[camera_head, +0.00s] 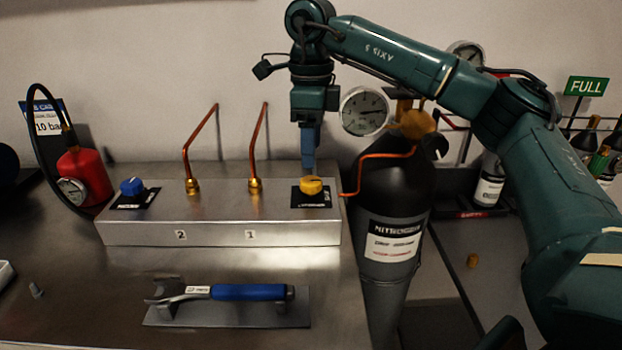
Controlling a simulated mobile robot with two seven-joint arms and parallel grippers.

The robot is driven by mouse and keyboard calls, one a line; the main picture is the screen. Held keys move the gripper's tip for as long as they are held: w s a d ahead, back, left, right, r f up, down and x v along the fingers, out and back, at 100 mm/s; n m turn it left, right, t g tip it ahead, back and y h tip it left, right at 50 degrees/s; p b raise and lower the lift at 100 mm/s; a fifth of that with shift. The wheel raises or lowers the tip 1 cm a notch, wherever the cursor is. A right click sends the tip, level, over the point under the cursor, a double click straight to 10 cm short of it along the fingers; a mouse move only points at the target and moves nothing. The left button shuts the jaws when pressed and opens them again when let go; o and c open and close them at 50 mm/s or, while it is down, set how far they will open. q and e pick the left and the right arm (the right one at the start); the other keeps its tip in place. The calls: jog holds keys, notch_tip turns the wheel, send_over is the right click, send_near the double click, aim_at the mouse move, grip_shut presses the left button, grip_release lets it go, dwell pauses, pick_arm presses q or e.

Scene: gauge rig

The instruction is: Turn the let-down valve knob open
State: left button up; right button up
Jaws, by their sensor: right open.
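A metal manifold block (220,228) sits on the bench with a yellow knob (311,186) at its right end and a blue knob (131,187) at its left end. Each knob stands on a dark label plate whose text is too small to read, so I cannot tell which one is named let-down. My right gripper (309,168) points straight down just above and behind the yellow knob. It is open, though its fingers overlap in this view. Whether a finger touches the knob is unclear. My left gripper is not in view.
A black nitrogen cylinder (391,205) with a gauge (365,111) stands right of the block. Two copper pipes (257,145) rise from it. A blue-handled wrench (240,292) lies in front on a grey plate. A red bottle (84,172) with a gauge stands left.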

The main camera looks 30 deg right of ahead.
aim_at(311, 180)
notch_tip(311, 180, down, 7)
jog(key=shift+r, duration=0.1)
dwell(0.3)
jog(key=c, duration=1)
